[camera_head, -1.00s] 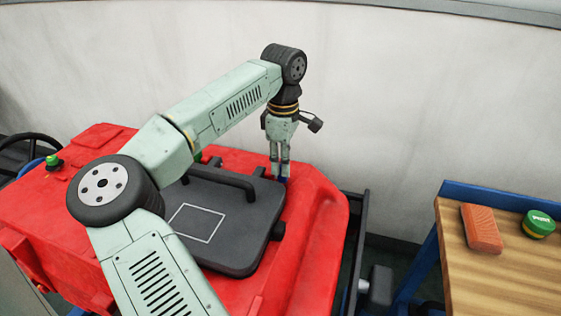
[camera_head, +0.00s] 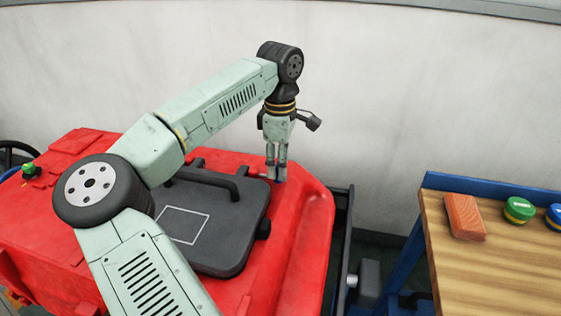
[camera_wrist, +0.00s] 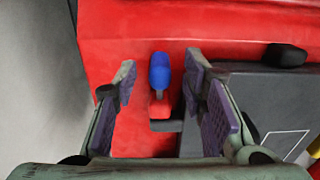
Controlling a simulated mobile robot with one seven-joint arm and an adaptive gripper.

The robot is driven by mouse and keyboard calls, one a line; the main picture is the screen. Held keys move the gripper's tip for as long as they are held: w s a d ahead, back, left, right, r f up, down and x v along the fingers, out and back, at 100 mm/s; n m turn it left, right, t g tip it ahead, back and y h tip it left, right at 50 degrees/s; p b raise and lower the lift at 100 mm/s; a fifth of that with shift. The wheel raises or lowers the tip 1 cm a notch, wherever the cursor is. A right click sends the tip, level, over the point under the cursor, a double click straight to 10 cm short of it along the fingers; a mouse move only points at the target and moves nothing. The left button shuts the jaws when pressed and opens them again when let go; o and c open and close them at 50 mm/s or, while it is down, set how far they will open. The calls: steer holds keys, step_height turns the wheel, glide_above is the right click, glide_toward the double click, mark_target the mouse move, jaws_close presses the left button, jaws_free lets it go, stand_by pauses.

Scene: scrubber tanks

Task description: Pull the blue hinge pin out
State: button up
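The blue hinge pin (camera_wrist: 160,72) sits at the edge of the dark grey lid (camera_wrist: 262,100) on the red machine in the wrist view. My gripper (camera_wrist: 162,85) is open, with one finger on each side of the pin and visible gaps between them. In the head view my gripper (camera_head: 276,178) points down at the far right corner of the lid (camera_head: 205,245). The pin is mostly hidden behind the fingers there. I cannot tell the exact height of the fingertips against the pin.
The red machine body (camera_head: 300,230) surrounds the lid. A black handle (camera_head: 205,180) stands up from the lid near my gripper. A wooden-topped table (camera_head: 490,265) at right holds an orange-brown block (camera_head: 465,216), a green round item (camera_head: 518,210) and a blue one (camera_head: 555,216).

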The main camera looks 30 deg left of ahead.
steer(key=shift+r, duration=0.1)
step_height(320, 180, up, 12)
stand_by(0.4)
stand_by(0.5)
